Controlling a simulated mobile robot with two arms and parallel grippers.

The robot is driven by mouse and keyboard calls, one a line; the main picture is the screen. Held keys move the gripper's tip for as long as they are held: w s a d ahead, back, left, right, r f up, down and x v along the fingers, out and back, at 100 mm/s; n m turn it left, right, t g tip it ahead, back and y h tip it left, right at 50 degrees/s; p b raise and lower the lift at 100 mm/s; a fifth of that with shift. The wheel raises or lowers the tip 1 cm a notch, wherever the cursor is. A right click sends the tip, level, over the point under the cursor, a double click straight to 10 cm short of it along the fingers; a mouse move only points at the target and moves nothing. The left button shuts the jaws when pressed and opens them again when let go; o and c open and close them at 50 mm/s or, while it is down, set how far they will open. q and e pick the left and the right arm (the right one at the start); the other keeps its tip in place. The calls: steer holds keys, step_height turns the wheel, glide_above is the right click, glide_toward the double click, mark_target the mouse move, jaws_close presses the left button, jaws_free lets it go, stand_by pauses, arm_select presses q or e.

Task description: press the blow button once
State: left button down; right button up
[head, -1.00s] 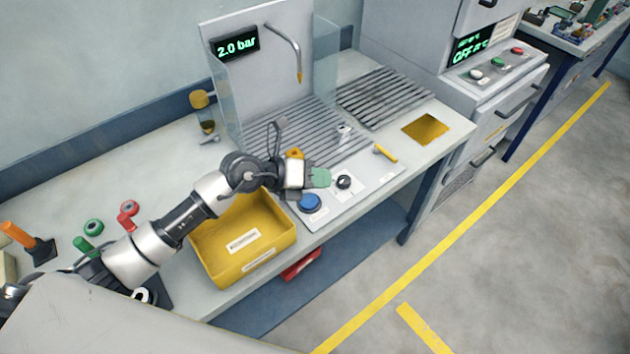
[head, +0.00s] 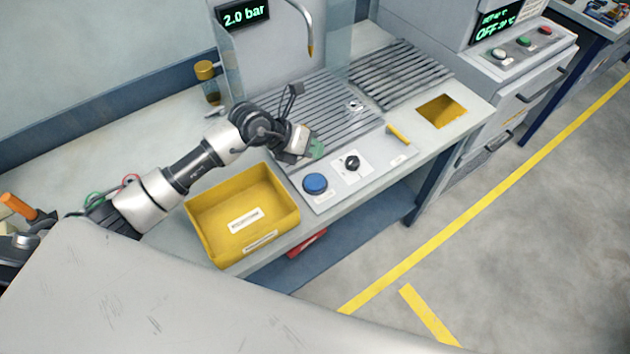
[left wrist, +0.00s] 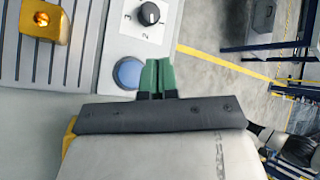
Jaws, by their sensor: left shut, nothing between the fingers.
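A round blue button (head: 315,183) sits on the grey control panel at the front edge of the bench. It also shows in the left wrist view (left wrist: 129,73), just left of my fingertips. My left gripper (head: 316,150) has green fingertips, shut and empty, above the panel and behind the button in the head view. In the left wrist view the green fingers (left wrist: 158,76) are pressed together. They appear apart from the button. A black rotary knob (head: 352,162) is on the panel right of the button. My right gripper is not in view.
A yellow bin (head: 243,213) stands left of the panel. A yellow-handled lever (head: 398,134) lies to the right. Behind are slatted grates (head: 400,73), a bent nozzle (head: 309,35) and a display (head: 244,14) reading 2.0 bar. A yellow part (left wrist: 45,21) shows in the left wrist view.

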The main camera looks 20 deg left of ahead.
mark_target(313, 180)
arm_select(q)
step_height(313, 180, down, 7)
steer(key=b, duration=0.5)
steer(key=shift+f, duration=0.1)
steer(key=shift+f+b, duration=0.3)
stand_by(0.9)
stand_by(0.5)
steer(key=shift+f, duration=0.4)
